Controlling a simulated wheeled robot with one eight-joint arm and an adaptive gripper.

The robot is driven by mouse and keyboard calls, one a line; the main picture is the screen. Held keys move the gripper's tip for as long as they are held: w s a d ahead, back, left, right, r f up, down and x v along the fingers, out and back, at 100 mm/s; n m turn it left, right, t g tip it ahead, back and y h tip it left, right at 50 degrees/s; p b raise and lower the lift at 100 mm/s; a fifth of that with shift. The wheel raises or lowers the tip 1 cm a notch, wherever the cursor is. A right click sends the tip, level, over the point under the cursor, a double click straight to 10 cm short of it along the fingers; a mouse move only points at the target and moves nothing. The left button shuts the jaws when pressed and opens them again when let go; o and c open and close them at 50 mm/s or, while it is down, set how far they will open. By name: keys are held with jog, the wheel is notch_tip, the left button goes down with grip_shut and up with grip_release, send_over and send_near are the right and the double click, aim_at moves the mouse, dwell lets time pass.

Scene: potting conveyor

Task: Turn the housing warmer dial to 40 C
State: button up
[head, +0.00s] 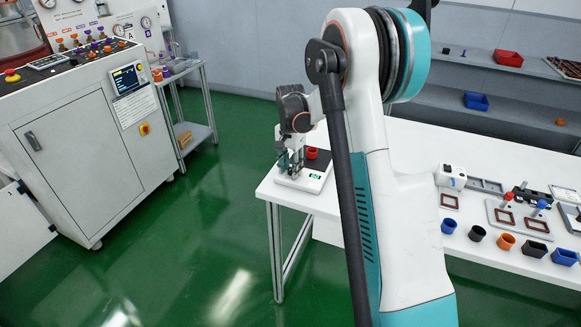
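My gripper (287,165) points down over the near left corner of the white table, at a low white device (288,181) with a small green display. It is small and partly dark against the device, so I cannot tell whether its fingers are open or touching anything. A red cup (311,153) stands at the device's right side. A small white box (451,181) with a dark round part on top stands further right on the table. No dial marked 40 C is readable, and I cannot tell which unit is the housing warmer.
My arm hides the table's middle. Blue (449,226), black (477,234) and orange (506,242) cups line the table's front right, near trays and fixtures. A white machine cabinet (85,150) stands at left. Green floor (190,240) lies open between it and the table.

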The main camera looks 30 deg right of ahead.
grip_shut()
jog(key=shift+n, duration=0.4)
jog(key=n+p, duration=0.1)
jog(key=n, duration=0.1)
jog(key=shift+n, duration=0.4)
jog(key=n+p, duration=0.1)
jog(key=n, duration=0.3)
jog(key=shift+n, duration=0.3)
jog(key=n, duration=0.4)
jog(key=shift+d+n+p, duration=0.1)
jog(key=shift+n+p, duration=0.2)
jog(key=shift+p, duration=0.05)
jog(key=n, duration=0.4)
jog(key=shift+n, duration=0.4)
